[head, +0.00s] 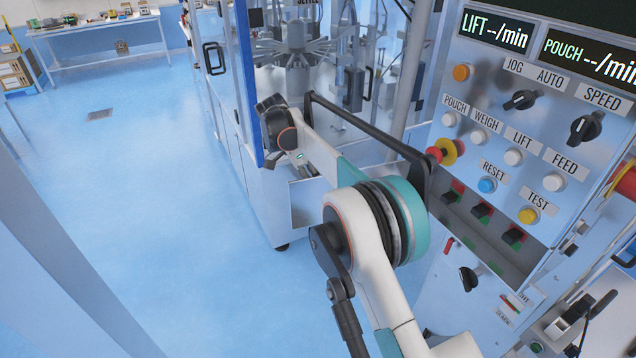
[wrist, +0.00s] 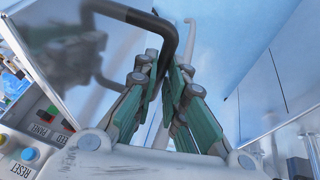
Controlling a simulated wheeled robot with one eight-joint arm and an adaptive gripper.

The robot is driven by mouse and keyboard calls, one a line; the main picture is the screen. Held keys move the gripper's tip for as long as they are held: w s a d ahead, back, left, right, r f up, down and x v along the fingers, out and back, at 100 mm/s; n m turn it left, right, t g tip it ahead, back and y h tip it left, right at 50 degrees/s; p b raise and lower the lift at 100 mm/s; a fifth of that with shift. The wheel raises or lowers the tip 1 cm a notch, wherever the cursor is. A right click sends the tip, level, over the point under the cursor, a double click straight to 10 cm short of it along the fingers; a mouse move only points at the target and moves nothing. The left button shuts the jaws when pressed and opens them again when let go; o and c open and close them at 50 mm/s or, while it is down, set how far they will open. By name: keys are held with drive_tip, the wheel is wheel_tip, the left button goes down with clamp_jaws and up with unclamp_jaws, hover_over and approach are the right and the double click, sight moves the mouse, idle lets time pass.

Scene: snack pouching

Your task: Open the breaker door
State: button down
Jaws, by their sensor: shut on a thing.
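The breaker door (wrist: 60,50) is a shiny metal panel at the upper left of the wrist view. It stands away from the breaker recess, so the red and green breakers (head: 482,211) are exposed; they also show in the wrist view (wrist: 52,115). The door's black bar handle (wrist: 130,13) bends down between my fingers. My gripper (wrist: 158,88) is shut on this handle, with green-padded fingers on both sides. In the head view the black handle (head: 365,130) runs behind my arm, and my fingers cannot be made out clearly.
The control panel (head: 545,110) with knobs, buttons and red stops stands at the right, close to my arm. A glazed machine (head: 232,120) stands behind my wrist. The blue floor (head: 150,220) at the left is clear. A far bench (head: 105,25) stands at the upper left.

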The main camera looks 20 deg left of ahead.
drive_tip(key=c, duration=1.6)
unclamp_jaws()
drive_tip(key=shift+c, duration=0.2)
drive_tip(key=shift+r, duration=0.1)
drive_tip(key=v, duration=0.7)
drive_tip(key=shift+a+r, duration=0.1)
